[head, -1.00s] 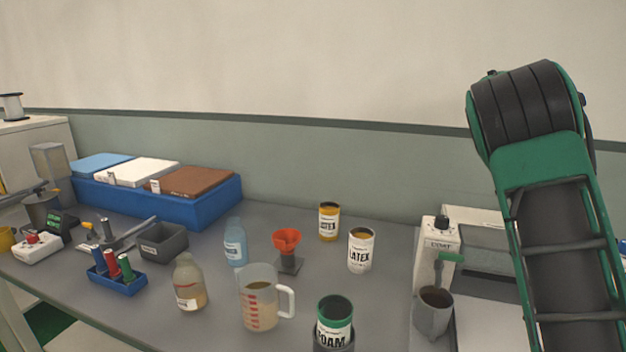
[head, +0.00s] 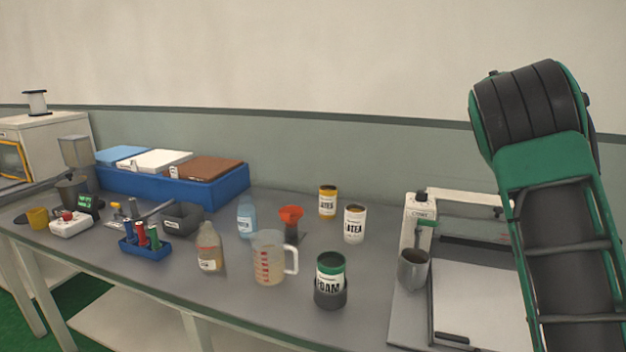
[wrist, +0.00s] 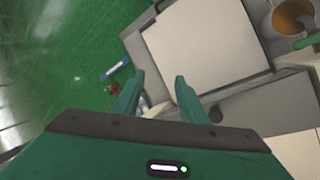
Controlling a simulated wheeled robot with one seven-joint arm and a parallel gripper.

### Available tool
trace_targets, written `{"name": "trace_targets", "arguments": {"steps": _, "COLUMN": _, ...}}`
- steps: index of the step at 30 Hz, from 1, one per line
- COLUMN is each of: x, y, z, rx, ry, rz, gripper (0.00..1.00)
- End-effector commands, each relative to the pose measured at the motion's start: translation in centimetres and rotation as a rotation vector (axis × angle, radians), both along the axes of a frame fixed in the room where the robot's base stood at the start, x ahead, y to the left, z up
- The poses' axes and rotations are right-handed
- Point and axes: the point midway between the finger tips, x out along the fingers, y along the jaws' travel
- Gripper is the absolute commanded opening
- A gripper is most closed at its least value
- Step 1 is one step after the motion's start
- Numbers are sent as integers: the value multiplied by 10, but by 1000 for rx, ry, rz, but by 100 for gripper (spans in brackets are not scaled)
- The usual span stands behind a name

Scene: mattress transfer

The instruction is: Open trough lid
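A long blue trough (head: 190,203) stands at the back left of the bench. Three lids lie on it: a blue lid (head: 122,155), a white lid (head: 156,160) and a brown lid (head: 206,168). All three look shut. My gripper (wrist: 158,82) shows only in the wrist view, with its two green fingers apart and nothing between them. It is over the front edge of the coating machine (head: 405,270) at the right, far from the trough. The trough does not show in the wrist view.
Bottles, a measuring jug (head: 267,262), a foam can (head: 330,285), latex cans and a tube rack (head: 146,243) crowd the bench. The machine's pale plate (wrist: 200,40) and cup (wrist: 290,18) are near my gripper. Green floor (wrist: 50,60) lies beyond the bench edge.

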Motion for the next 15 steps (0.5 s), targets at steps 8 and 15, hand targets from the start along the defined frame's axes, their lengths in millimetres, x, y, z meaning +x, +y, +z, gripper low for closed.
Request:
{"name": "trace_targets", "arguments": {"steps": 8, "x": -29, "y": -20, "z": -7, "rx": 56, "ry": -19, "rz": 0, "gripper": 39}}
{"name": "trace_targets", "arguments": {"steps": 15, "x": -62, "y": -31, "z": -18, "rx": 118, "ry": -48, "rz": 19, "gripper": 39}}
